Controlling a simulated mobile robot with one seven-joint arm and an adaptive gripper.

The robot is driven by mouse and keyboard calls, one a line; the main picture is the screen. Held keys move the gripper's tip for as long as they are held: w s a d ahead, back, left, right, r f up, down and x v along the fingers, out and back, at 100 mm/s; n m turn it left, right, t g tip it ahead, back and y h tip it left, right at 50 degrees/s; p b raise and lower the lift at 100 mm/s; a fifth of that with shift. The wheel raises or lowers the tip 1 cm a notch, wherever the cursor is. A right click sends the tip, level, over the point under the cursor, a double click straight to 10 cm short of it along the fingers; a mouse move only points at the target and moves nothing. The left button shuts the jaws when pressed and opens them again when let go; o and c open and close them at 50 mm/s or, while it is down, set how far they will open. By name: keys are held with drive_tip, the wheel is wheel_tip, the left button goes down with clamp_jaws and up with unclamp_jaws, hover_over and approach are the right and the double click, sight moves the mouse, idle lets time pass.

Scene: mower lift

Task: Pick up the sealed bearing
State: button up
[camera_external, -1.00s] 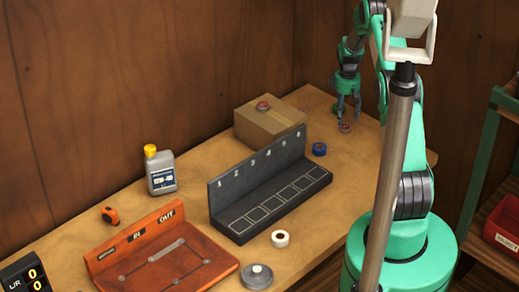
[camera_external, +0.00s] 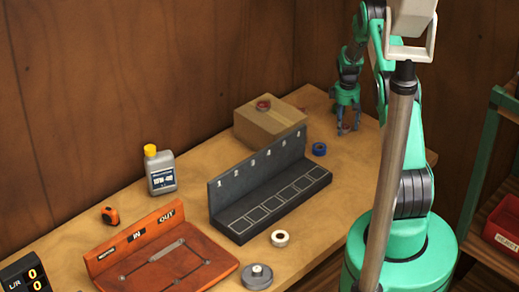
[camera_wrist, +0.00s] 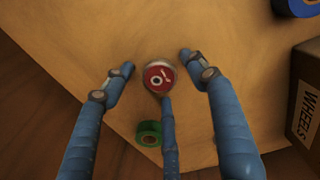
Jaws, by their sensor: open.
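A round part with a red face, a pale metal rim and a dark centre hole, which looks like the sealed bearing (camera_wrist: 158,77), shows in the wrist view on the wooden tabletop. My gripper (camera_external: 348,129) is at the far right end of the table in the external view, its fingers pointing down close to the tabletop. In the wrist view its three blue fingers are spread open around the red-faced part, one fingertip close to or touching its near edge; I cannot tell which. In the external view the fingers mostly hide this part.
A green roll (camera_wrist: 149,133) lies close to the fingers. A blue roll (camera_external: 319,149) and a cardboard box (camera_external: 272,126) with a red round item (camera_external: 263,104) on top stand left of my gripper. The grey numbered rack (camera_external: 270,190) is nearer. A box marked WHEELS (camera_wrist: 308,100) shows at right.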

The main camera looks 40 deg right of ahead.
sight(345, 128)
drive_tip(key=c, duration=1.3)
drive_tip(key=shift+r, duration=0.2)
drive_tip(key=shift+r, duration=0.5)
drive_tip(key=shift+s+a+r, duration=0.15)
drive_tip(key=shift+r, duration=0.45)
drive_tip(key=shift+s+a+r, duration=0.15)
drive_tip(key=shift+r, duration=0.4)
drive_tip(key=s+a, duration=0.3)
drive_tip(key=s, duration=0.1)
drive_tip(key=s+a+r, duration=0.1)
drive_tip(key=s+a, duration=0.5)
drive_tip(key=s, duration=0.1)
drive_tip(key=shift+s+a+r+b, duration=0.15)
drive_tip(key=shift+s+a+b, duration=0.15)
drive_tip(key=shift+s+b, duration=0.1)
